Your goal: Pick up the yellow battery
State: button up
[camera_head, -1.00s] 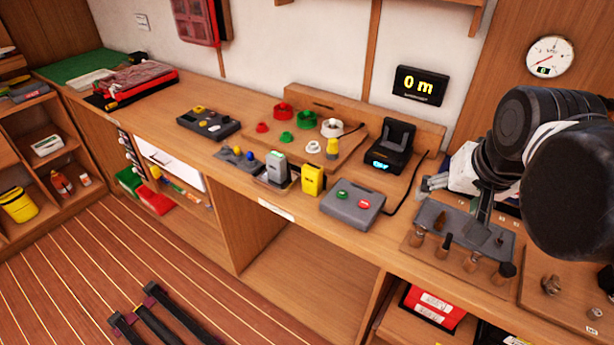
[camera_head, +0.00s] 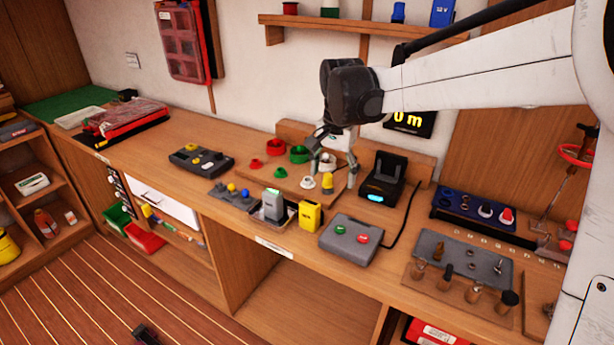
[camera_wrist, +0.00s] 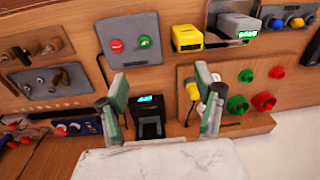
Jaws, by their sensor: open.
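The yellow battery (camera_head: 310,217) stands upright near the front edge of the bench, between a grey battery (camera_head: 274,204) and a grey box with two buttons (camera_head: 347,240). In the wrist view the yellow battery (camera_wrist: 187,38) is at the top, right of centre, beyond my fingers. My gripper (camera_head: 334,172) is open and empty. It hangs above the back of the bench, behind the yellow battery and left of the black dock (camera_head: 384,182). In the wrist view the gripper (camera_wrist: 160,88) has its fingers spread wide, with the dock between and below them.
Red, green and white cups and a yellow-topped peg (camera_head: 327,184) sit on a board (camera_head: 265,168) below my gripper. The grey box with green and red buttons is right of the battery. A tool mat (camera_head: 470,262) lies farther right. A shelf (camera_head: 370,33) overhangs behind.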

jog(key=g, duration=0.1)
send_near(308, 205)
jog(key=shift+s+a+f+m, duration=0.15)
jog(key=shift+a+m, duration=0.1)
jog(key=shift+m, duration=0.15)
notch_tip(308, 205, down, 14)
jog(key=shift+d+r+p, duration=0.15)
jog(key=shift+p, duration=0.3)
jog(key=c, duration=1.5)
jog(key=shift+r, duration=0.15)
notch_tip(308, 205, up, 4)
jog(key=shift+r, duration=0.1)
jog(key=s+a+r+b, duration=0.1)
jog(key=s+a+r, duration=0.5)
jog(key=s, duration=0.3)
jog(key=shift+a+r, duration=0.25)
jog(key=shift+a, duration=0.4)
